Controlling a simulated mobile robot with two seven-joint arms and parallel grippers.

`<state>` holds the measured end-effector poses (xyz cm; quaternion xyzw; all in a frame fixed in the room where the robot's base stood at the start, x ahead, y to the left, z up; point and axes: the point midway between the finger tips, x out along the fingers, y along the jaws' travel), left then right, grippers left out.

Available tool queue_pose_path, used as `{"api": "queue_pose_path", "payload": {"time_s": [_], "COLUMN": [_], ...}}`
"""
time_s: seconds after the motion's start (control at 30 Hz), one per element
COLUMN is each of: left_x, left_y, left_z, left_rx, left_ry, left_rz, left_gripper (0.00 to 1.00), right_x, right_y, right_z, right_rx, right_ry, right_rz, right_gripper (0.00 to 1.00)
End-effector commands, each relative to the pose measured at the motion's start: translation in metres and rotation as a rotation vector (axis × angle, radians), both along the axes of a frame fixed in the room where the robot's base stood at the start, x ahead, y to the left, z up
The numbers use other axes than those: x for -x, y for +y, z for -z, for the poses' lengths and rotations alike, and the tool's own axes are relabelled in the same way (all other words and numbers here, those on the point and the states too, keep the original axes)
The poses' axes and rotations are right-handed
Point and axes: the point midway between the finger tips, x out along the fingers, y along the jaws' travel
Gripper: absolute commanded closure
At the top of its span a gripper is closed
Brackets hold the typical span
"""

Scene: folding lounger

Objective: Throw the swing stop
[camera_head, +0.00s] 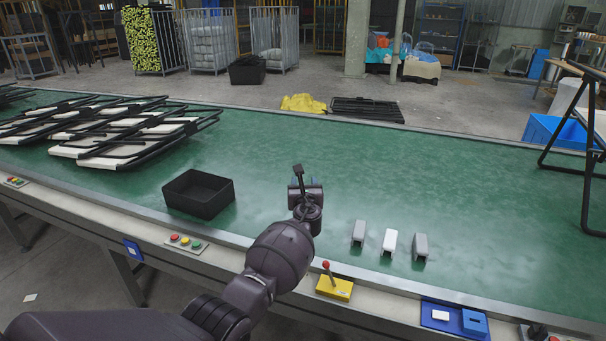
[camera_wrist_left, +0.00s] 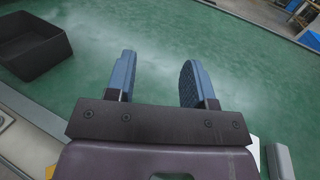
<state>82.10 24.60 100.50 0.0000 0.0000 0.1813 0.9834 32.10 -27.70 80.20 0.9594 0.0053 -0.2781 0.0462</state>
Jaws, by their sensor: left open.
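A yellow box (camera_head: 334,289) sits on the near rail of the green table. A short lever with a red knob (camera_head: 325,265) stands up from it, tilted a little to the left; it is the only lever-like stop I see. My left gripper (camera_head: 304,184) is over the green table, beyond and left of the lever and apart from it. In the left wrist view the two blue-grey fingers (camera_wrist_left: 157,75) are spread with only green surface between them. The lever is not visible in that view. My right gripper is in neither view.
A black open bin (camera_head: 200,194) stands left of my gripper. Buttons (camera_head: 186,242) and a blue tray (camera_head: 455,319) are on the rail. Black frames (camera_head: 115,130) lie far left. The table's middle is clear.

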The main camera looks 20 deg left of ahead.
Motion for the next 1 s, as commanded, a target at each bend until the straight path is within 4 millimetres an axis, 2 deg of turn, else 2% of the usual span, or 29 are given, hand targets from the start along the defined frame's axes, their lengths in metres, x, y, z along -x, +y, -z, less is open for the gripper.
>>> {"api": "queue_pose_path", "payload": {"time_s": [0.03,0.17,0.5,0.67,0.77,0.83,1.0], "left_x": [0.0,0.0,0.0,0.001,0.003,0.007,0.03], "left_y": [0.0,0.0,0.0,0.0,0.0,-0.001,0.002], "left_z": [-0.009,-0.015,-0.016,-0.018,-0.021,-0.023,-0.014], "left_rx": [0.001,0.001,0.0,0.057,0.209,0.374,0.877], "left_ry": [-0.001,0.0,0.001,-0.018,-0.068,-0.118,-0.245], "left_rz": [0.0,0.0,0.0,0.003,0.012,0.021,0.041], "left_gripper": [0.51,0.51,0.51,0.76,0.91,1.0,1.0], "right_x": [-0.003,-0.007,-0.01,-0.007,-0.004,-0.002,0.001], "right_y": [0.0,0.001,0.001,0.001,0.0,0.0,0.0], "right_z": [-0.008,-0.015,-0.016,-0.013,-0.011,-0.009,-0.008], "right_rx": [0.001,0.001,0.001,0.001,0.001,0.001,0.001], "right_ry": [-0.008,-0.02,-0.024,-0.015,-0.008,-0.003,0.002], "right_rz": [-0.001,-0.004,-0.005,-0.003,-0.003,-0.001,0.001], "right_gripper": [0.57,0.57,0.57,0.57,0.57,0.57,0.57]}}
